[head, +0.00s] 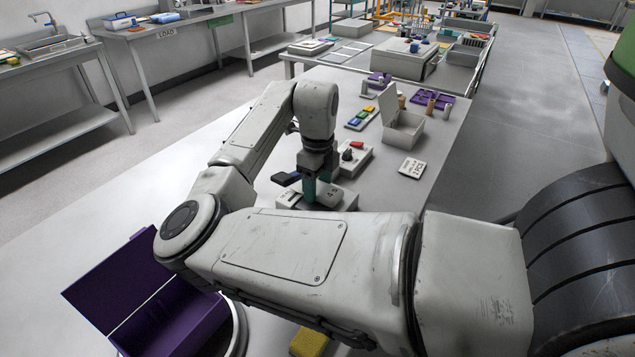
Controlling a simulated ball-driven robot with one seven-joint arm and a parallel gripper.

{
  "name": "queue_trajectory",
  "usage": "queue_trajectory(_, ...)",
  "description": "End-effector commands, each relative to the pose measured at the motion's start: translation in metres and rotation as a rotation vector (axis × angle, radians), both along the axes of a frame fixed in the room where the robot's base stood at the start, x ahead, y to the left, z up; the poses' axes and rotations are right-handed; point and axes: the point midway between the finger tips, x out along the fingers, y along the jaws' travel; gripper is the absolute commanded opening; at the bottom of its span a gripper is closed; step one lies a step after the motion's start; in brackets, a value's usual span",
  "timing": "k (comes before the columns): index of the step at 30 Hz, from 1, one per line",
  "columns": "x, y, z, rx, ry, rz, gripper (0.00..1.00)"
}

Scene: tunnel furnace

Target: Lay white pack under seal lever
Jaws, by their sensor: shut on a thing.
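My gripper (317,190) points down in the middle of the head view, with teal fingers low over a pale grey unit (346,201) on the table. It is shut on what looks like the white pack; a small pale piece (287,198) with dark marks shows just left of the fingers. My wrist hides most of it, so its outline and any contact with the unit are unclear. A dark lever-like bar (286,179) with a blue edge sticks out left of the fingers, apparently the seal lever.
Close behind stand a pale box with a dark knob (351,157), a tray of coloured blocks (361,118) and an open-lidded grey box (403,128). A printed white card (411,168) lies to the right. An open purple box (181,318) is at lower left, a yellow block (309,342) at the bottom.

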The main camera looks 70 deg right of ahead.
Motion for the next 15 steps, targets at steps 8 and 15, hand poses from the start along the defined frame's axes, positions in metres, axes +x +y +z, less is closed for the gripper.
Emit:
queue_trajectory(8, 0.0001, 0.0002, -0.0020, 0.000, 0.000, 0.001, 0.27)
queue_trajectory(15, 0.0000, 0.0002, -0.0021, 0.000, 0.000, 0.000, 0.74)
